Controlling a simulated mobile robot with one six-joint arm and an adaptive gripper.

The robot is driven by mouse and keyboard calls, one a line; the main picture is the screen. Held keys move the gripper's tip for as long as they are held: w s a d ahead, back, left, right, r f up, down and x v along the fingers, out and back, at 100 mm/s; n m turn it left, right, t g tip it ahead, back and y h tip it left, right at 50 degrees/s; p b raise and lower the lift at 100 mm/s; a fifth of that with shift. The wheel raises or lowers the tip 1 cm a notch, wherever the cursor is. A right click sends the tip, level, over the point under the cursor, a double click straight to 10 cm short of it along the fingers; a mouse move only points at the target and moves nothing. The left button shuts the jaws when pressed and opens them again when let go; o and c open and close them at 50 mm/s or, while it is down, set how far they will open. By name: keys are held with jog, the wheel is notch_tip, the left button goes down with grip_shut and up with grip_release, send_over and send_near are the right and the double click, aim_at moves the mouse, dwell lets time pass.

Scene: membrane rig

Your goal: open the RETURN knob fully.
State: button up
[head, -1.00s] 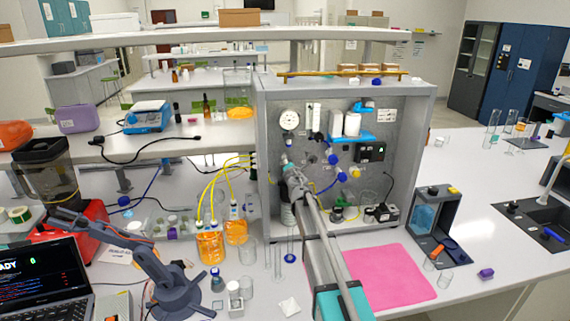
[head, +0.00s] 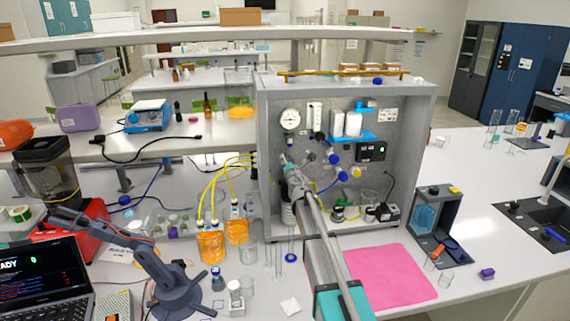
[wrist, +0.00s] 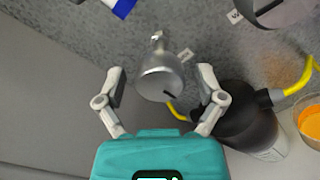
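In the wrist view, a silvery metal knob-like part (wrist: 160,80) with a dark slot stands out from the grey speckled panel (wrist: 205,25). A small tag (wrist: 186,54) sits beside it, its lettering unreadable, so I cannot confirm that this is the RETURN knob. My gripper (wrist: 159,82) is open, one finger on each side of the metal part, with visible gaps on both sides. In the head view, my gripper (head: 287,164) is at the left part of the rig panel (head: 385,125), and my arm hides what lies behind it.
A blue-and-white part (wrist: 122,6) is at the top of the wrist view. A black bottle (wrist: 238,115) with a yellow tube stands close to the right finger. In the head view, blue knobs (head: 334,158) are right of my gripper. A pink mat (head: 390,275) lies in front.

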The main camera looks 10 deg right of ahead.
jog(key=shift+s, duration=0.1)
dwell(0.3)
jog(key=s, duration=1.1)
jog(key=shift+s, duration=0.4)
jog(key=s+d+f+m+g+h+b, duration=0.1)
jog(key=s+d+f+m+g+h, duration=0.3)
jog(key=s+f+m, duration=0.45)
jog(key=s+d+f+m+g+h+b, duration=0.1)
jog(key=s+d+f+m+g+h, duration=0.3)
jog(key=m, duration=0.7)
jog(key=s+a+f+m+g+y, duration=0.2)
jog(key=s+a+f+g, duration=0.1)
jog(key=s, duration=0.4)
jog(key=s+a+f+m+g+y, duration=0.3)
jog(key=s, duration=0.3)
jog(key=s+a+f+m+g+y, duration=0.2)
jog(key=s+a+f+g+y, duration=0.1)
jog(key=s, duration=0.4)
jog(key=shift+s+a+m+g+b, duration=0.15)
jog(key=shift+s+m+g+b, duration=0.2)
jog(key=shift+g+b, duration=0.15)
